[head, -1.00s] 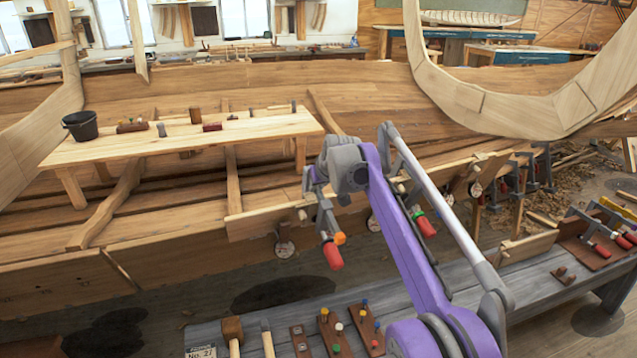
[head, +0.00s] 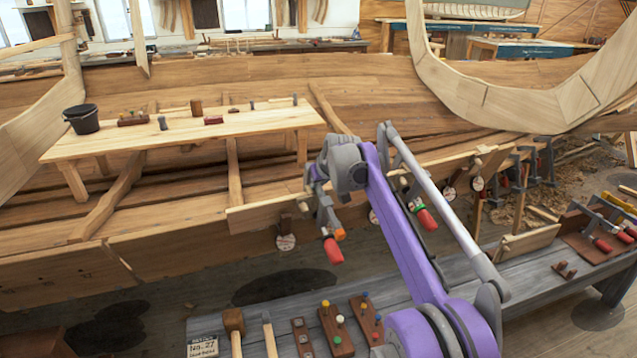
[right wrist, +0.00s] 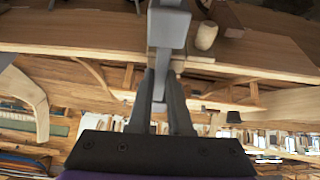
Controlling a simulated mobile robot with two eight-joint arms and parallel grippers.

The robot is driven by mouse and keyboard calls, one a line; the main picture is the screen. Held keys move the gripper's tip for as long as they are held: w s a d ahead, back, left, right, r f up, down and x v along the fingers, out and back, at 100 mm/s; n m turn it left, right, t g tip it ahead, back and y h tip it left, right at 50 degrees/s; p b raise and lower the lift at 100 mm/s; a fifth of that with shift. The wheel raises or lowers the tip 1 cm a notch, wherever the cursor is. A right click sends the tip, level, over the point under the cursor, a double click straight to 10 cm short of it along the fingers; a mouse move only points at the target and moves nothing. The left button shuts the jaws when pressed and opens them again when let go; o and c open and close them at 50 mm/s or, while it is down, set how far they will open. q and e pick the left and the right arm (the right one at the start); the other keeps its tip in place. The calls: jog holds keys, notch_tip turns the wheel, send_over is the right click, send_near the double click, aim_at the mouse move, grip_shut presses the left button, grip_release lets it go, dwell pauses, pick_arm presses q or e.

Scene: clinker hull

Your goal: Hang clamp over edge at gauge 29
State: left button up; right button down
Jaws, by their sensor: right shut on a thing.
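My right gripper (head: 318,182) is shut on a grey bar clamp (head: 325,212) with a red handle and an orange part, hanging below the jaws. In the head view the clamp shows in front of the hull's upper plank edge (head: 262,214). I cannot tell whether it touches the plank. In the right wrist view the grey clamp (right wrist: 168,30) sits between the two fingers (right wrist: 164,105). My left gripper is not in view.
Another clamp with a red handle (head: 425,220) hangs at the edge behind my arm. A grey bench (head: 265,310) in front holds mallets and small blocks; more clamps lie at its right end. A wooden table (head: 180,137) stands behind with a black bucket (head: 81,119).

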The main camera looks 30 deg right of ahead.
jog(key=shift+f, duration=0.15)
jog(key=shift+s, duration=0.2)
dwell(0.5)
jog(key=c, duration=0.8)
grip_release()
jog(key=shift+o, duration=0.2)
jog(key=shift+f, duration=0.15)
jog(key=v, duration=1.1)
jog(key=shift+p, duration=0.45)
jog(key=shift+a, duration=0.1)
